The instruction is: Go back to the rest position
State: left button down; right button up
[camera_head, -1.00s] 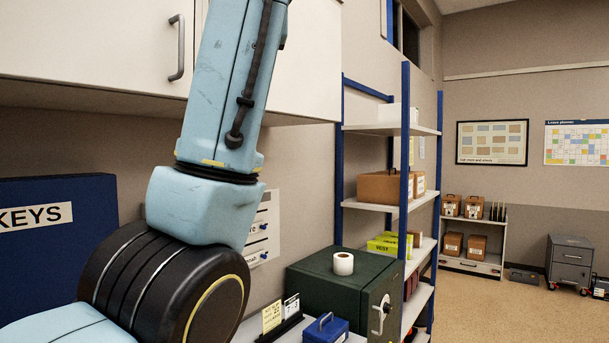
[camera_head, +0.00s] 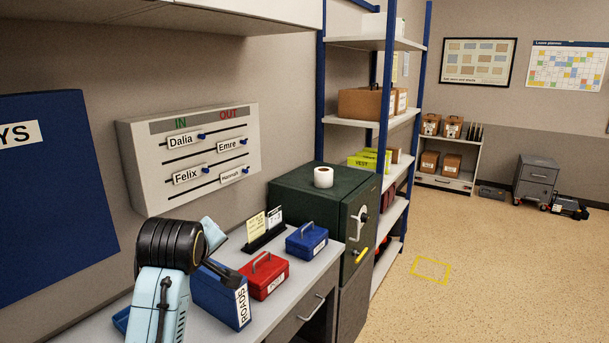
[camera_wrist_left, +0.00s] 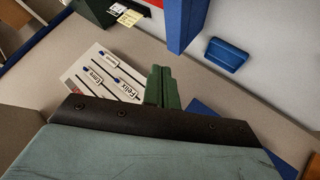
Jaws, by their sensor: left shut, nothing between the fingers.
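My left arm rises from the bottom left of the head view, over the desk (camera_head: 282,312), and bends at a black joint in front of the in/out board (camera_head: 190,155). In the left wrist view, my left gripper (camera_wrist_left: 160,72) shows as two dark green fingers shut together with nothing between them. The board (camera_wrist_left: 98,75) lies beyond the fingers there. A blue ROADS binder (camera_head: 222,297) stands on the desk close beside the arm, which partly hides it. My right gripper is in neither view.
A red box (camera_head: 265,277) and a blue box (camera_head: 306,240) stand on the desk. A green safe (camera_head: 300,204) is behind them. A blue key cabinet (camera_head: 55,210) hangs at left. A blue shelf rack (camera_head: 383,110) stands beyond.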

pick_arm(q)
jog(key=s+a+f+m+g, duration=0.1)
jog(key=s+f+m+g, duration=0.15)
jog(key=s+f, duration=0.65)
jog(key=s+a+f+m+g, duration=0.15)
jog(key=s+f+m, duration=0.25)
jog(key=s+f, duration=0.55)
jog(key=s+f+m+g+h, duration=0.1)
jog(key=s+f+m, duration=0.2)
jog(key=s, duration=0.6)
jog(key=s+f+m+g+h, duration=0.1)
jog(key=s+f+m+g, duration=0.15)
jog(key=s, duration=0.65)
notch_tip(320, 180, down, 30)
jog(key=s+b, duration=0.1)
jog(key=b, duration=0.5)
jog(key=s+a+f+g+b, duration=0.1)
jog(key=s+f+b, duration=0.1)
jog(key=s+f, duration=0.6)
jog(key=s+a+f+b, duration=0.2)
jog(key=s+f, duration=0.6)
jog(key=f, duration=0.4)
jog(key=shift+s+f+g, duration=0.3)
jog(key=shift+g, duration=0.05)
